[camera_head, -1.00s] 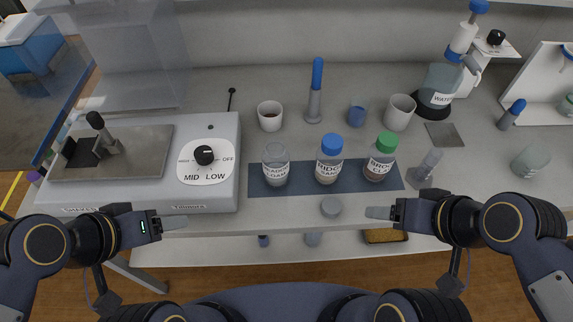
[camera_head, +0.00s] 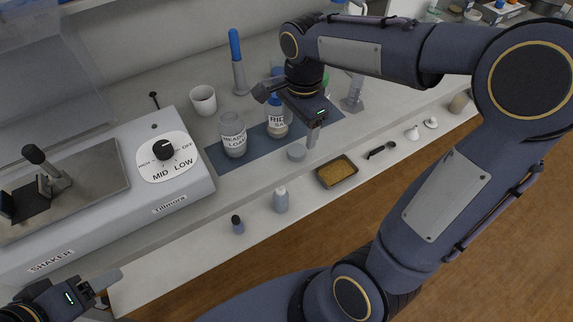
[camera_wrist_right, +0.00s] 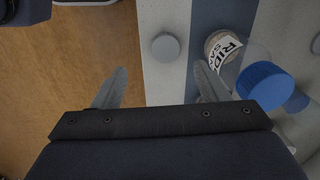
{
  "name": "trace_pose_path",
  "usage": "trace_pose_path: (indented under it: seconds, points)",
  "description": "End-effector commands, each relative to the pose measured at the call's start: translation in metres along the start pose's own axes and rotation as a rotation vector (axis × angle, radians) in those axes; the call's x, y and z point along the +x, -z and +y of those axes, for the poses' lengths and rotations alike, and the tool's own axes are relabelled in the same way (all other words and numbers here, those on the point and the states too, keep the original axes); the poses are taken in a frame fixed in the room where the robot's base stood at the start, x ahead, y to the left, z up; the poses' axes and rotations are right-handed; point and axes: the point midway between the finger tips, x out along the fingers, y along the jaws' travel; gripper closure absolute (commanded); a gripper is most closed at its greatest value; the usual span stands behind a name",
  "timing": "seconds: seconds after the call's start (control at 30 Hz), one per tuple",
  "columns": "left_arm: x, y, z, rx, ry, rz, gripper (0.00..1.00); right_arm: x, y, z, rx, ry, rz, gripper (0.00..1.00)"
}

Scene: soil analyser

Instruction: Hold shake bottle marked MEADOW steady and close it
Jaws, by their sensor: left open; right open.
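The MEADOW bottle (camera_head: 233,138) is a clear, uncapped bottle standing upright on the dark mat, with its label facing front. A round grey cap (camera_head: 296,152) lies on the bench near the front edge, right of the bottle. My right gripper (camera_head: 312,135) is open just beside and above the cap in the head view. In the right wrist view the cap (camera_wrist_right: 165,46) shows ahead of the open fingers (camera_wrist_right: 160,85), with nothing between them. My left gripper (camera_head: 105,285) is open and empty at lower left, in front of the shaker and away from the bottle.
The blue-capped RIDGE SAND bottle (camera_head: 278,124) stands right of the MEADOW bottle, close to my right arm, which partly hides the green-capped one. The shaker (camera_head: 185,182) is at left. A lower shelf holds a brown tray (camera_head: 337,171) and small bottles.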

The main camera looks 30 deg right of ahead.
Motion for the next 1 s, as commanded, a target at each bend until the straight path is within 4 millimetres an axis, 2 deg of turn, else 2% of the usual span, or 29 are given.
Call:
trace_pose_path:
  seconds: [0.13, 0.47, 0.73, 1.0]
  points:
    - [0.001, -0.001, 0.000, 0.000, 0.000, 0.000, 0.38, 0.004, 0.001, -0.007, 0.056, -0.019, 0.016, 0.33]
    - [0.001, -0.001, 0.000, 0.000, 0.000, 0.000, 0.38, 0.005, 0.001, -0.007, 0.062, -0.019, 0.017, 0.33]
    - [0.003, -0.002, -0.001, 0.000, 0.000, 0.000, 0.38, 0.029, 0.002, -0.007, 0.061, -0.021, 0.016, 0.33]
    - [0.003, -0.001, -0.001, 0.000, 0.000, 0.000, 0.38, 0.031, 0.002, -0.007, 0.061, -0.018, 0.016, 0.33]
